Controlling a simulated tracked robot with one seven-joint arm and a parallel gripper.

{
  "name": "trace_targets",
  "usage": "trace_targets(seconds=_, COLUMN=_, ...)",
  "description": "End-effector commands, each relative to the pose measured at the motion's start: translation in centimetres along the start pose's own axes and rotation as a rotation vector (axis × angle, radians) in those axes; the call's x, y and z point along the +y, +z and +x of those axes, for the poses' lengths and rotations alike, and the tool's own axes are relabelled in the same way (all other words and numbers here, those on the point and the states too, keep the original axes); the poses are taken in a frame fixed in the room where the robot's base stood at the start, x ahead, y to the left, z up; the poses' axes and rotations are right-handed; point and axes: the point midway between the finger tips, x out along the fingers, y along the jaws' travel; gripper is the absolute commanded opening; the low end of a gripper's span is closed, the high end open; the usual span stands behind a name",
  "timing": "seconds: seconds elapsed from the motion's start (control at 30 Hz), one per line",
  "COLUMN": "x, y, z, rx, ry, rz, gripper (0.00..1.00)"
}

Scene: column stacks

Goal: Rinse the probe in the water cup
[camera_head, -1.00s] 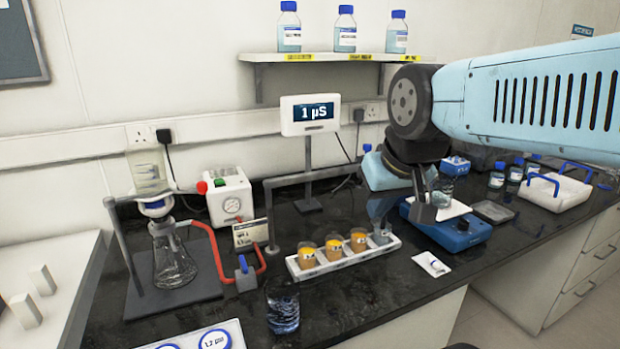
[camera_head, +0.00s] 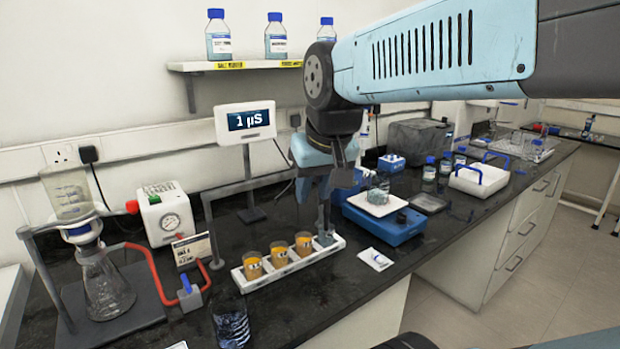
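My gripper (camera_head: 326,205) points down over the right end of a white rack (camera_head: 263,284). A narrow dark grey piece reaches from it to a small clear cup (camera_head: 325,239) in the rack's last place; I cannot tell whether this is the probe or a finger, or whether its tip is inside the cup. The fingers are seen edge-on, and their opening does not show. A larger glass with dark, bluish contents (camera_head: 232,326) stands at the front edge. No cup is readably marked as water. The meter (camera_head: 245,122) reads 1 µS.
Three orange-filled cups (camera_head: 279,254) stand in the rack, left of my gripper. Right of it, a blue stirrer (camera_head: 385,224) carries a beaker (camera_head: 378,187) on a white plate. A flask on a stand (camera_head: 104,285) with red tubing is at left. Bottles line the shelf (camera_head: 240,66).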

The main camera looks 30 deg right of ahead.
Motion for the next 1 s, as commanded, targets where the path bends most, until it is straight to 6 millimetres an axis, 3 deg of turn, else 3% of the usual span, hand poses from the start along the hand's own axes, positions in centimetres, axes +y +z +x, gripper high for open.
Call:
trace_targets(seconds=0.47, x=3.6, y=-10.4, z=-1.2, rx=-0.19, ry=0.071, rz=0.234, gripper=0.4)
trace_targets(seconds=0.8, x=7.8, y=-17.1, z=-0.4, rx=-0.319, ry=0.106, rz=0.404, gripper=0.4)
trace_targets(seconds=1.0, x=10.4, y=-20.1, z=0.4, rx=-0.383, ry=0.119, rz=0.49, gripper=0.4)
